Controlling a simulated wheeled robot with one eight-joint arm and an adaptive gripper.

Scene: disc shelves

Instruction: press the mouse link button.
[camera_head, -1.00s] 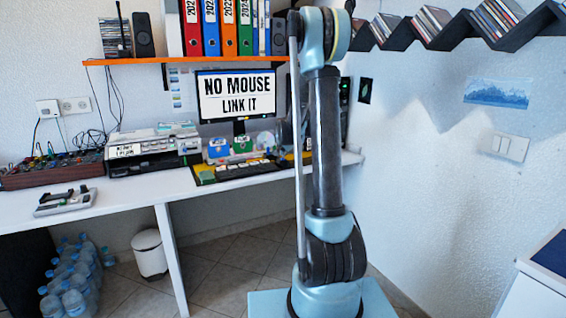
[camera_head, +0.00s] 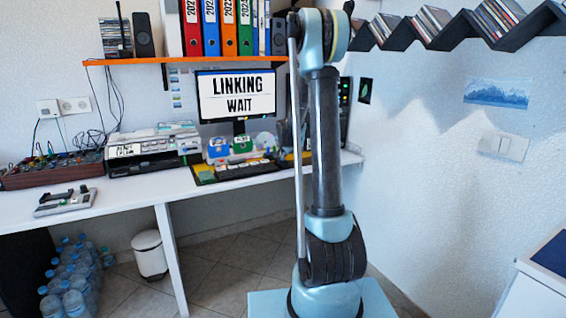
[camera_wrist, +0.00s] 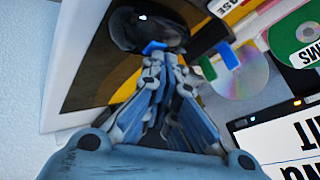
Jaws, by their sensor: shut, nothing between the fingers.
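The mouse (camera_wrist: 135,30) is a dark, glossy rounded body at the top of the wrist view. The monitor (camera_head: 236,95) reads "LINKING WAIT". In the head view the mouse is hidden behind my arm.
An orange shelf (camera_head: 180,61) with binders is above the desk (camera_head: 125,192). Grey equipment (camera_head: 152,148) stands left of the monitor.

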